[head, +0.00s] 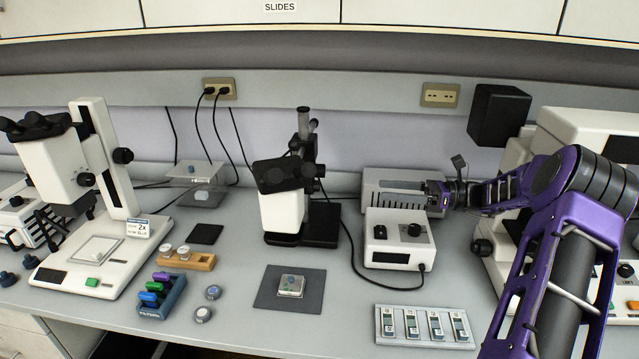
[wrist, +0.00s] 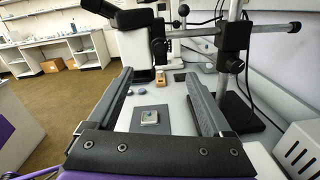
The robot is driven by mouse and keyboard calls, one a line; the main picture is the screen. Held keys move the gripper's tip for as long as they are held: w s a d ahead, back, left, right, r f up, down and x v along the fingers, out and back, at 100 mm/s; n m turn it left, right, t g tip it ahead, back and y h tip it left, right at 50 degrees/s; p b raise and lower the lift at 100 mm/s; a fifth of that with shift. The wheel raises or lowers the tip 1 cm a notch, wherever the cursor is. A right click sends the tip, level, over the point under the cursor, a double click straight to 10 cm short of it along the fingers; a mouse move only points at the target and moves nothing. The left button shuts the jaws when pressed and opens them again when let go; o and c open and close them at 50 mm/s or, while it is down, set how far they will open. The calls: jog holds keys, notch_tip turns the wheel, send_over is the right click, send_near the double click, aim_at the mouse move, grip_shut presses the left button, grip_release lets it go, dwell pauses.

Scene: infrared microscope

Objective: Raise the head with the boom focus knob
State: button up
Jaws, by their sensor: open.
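The boom microscope stands mid-bench in the head view, with a white head (head: 284,210), black eyepieces (head: 277,174) and a metal post (head: 304,125) on a black base (head: 322,228). Dark knobs (head: 309,170) sit at the right of its head; I cannot tell for sure which is the focus knob. In the wrist view the white head (wrist: 135,47) is ahead, beyond the fingertips, with the boom (wrist: 196,31) running right to the post (wrist: 226,60). My gripper (wrist: 158,74) is open and empty, apart from the microscope, at its right; it also shows in the head view (head: 428,195).
A control box (head: 400,228) stands right of the microscope, in front of a grey unit (head: 388,180). A dark mat (head: 264,297) bears a small sample. A slide tray (head: 425,338), a filter rack (head: 160,304) and a second microscope (head: 50,155) also stand there.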

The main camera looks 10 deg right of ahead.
jog(key=x, duration=1.6)
jog(key=shift+a, duration=0.15)
grip_shut()
jog(key=shift+n+b, duration=0.3)
jog(key=shift+b, duration=0.05)
jog(key=n+b, duration=0.3)
jog(key=n, duration=0.6)
jog(key=shift+n+b, duration=0.4)
